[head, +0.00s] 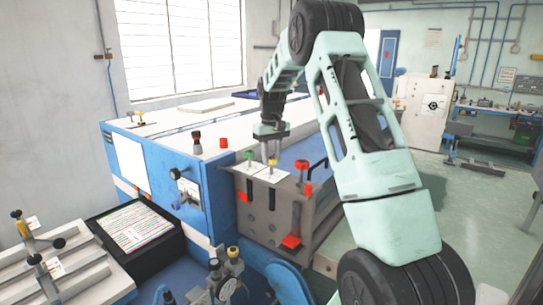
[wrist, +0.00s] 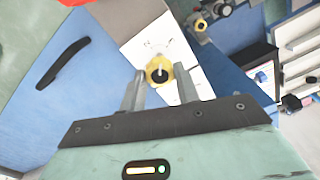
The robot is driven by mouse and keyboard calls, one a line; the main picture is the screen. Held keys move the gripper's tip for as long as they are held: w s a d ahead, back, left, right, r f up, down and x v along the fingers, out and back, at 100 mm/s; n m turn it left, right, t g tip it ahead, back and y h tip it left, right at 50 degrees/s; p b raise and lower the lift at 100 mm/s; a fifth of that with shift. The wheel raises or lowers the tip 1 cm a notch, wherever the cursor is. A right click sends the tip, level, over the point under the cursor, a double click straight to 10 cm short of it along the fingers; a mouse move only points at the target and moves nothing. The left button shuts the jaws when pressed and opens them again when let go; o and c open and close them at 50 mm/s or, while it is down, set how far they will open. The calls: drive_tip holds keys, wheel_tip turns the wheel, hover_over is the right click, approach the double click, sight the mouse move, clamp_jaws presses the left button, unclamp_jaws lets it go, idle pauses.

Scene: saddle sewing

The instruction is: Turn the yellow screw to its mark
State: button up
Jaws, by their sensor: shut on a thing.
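The yellow screw (head: 272,163) stands on a white card on top of the grey block at the blue machine's front corner. My gripper (head: 271,152) points down over it and is shut on its head. In the wrist view the yellow screw head (wrist: 158,66) sits between the tips of my gripper (wrist: 159,80), with a dark centre and a pale line on it. The white card (wrist: 150,42) beneath it has faint markings, too small to read. I cannot tell which of them is the screw's mark or how the line stands to it.
A green-topped screw (head: 249,155) is close on the left and a red-topped screw (head: 302,164) on the right. A black handle (head: 318,166) lies beyond the red one. A black tray with a striped sheet (head: 133,228) is at the lower left.

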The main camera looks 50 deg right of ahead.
sight(271, 158)
drive_tip(key=n, duration=0.4)
drive_tip(key=shift+r+n, duration=0.1)
drive_tip(key=shift+n, duration=0.2)
drive_tip(key=n, duration=0.4)
drive_tip(key=shift+w+n, duration=0.1)
drive_tip(key=shift+n, duration=0.3)
drive_tip(key=o, duration=1)
drive_tip(key=shift+c, duration=0.2)
wheel_tip(271, 158, up, 17)
drive_tip(key=b, duration=0.3)
drive_tip(key=shift+r, duration=0.2)
